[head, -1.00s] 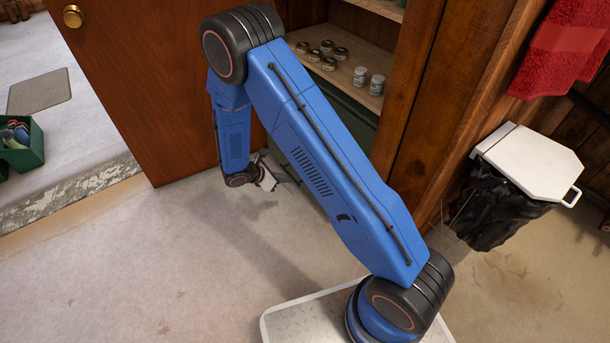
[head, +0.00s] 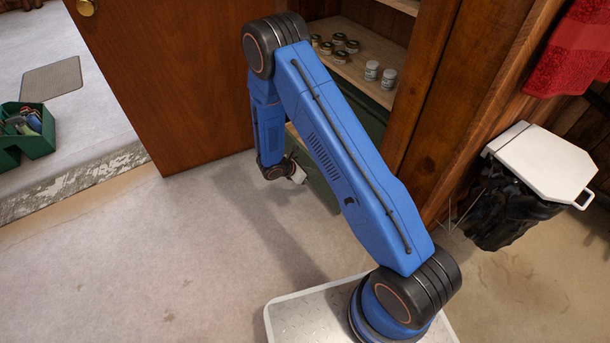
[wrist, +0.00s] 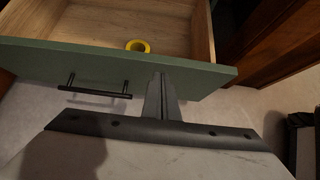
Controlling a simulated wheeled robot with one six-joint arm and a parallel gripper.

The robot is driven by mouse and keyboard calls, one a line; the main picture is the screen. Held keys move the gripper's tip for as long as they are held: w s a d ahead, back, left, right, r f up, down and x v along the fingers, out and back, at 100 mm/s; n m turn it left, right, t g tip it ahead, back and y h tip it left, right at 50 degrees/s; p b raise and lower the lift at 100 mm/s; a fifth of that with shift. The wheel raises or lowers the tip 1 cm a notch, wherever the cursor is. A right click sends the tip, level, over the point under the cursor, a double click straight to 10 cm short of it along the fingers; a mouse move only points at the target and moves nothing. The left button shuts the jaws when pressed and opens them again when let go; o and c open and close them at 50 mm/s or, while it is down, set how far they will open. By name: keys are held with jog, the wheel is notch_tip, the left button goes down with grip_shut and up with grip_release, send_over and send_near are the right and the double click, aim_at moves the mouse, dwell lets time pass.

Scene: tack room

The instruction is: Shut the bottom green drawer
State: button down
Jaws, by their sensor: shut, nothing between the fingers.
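The bottom green drawer (wrist: 48,56) is open in the wrist view, with its wooden inside showing and a dark bar handle (wrist: 95,87) on its front. A yellow roll (wrist: 137,46) lies inside it. My gripper (wrist: 160,78) is shut and empty, with its fingertips at the drawer front, right of the handle. I cannot tell whether they touch it.
An open brown door (head: 165,90) stands left of the cabinet. Shelves above the drawer hold several jars (head: 372,70). A white-lidded bin (head: 540,160) with a black bag stands at right. A green crate (head: 38,145) is at far left. The floor in front is clear.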

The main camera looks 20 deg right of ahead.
jog(key=shift+w+d, duration=0.25)
jog(key=shift+d, duration=0.5)
jog(key=shift+d, duration=0.1)
jog(key=w+d, duration=0.4)
jog(key=d, duration=0.7)
jog(key=w+d, duration=0.3)
jog(key=d, duration=0.9)
jog(key=shift+w+d, duration=0.25)
jog(key=shift+w, duration=0.1)
jog(key=shift+d+r, duration=0.1)
jog(key=shift+r, duration=0.05)
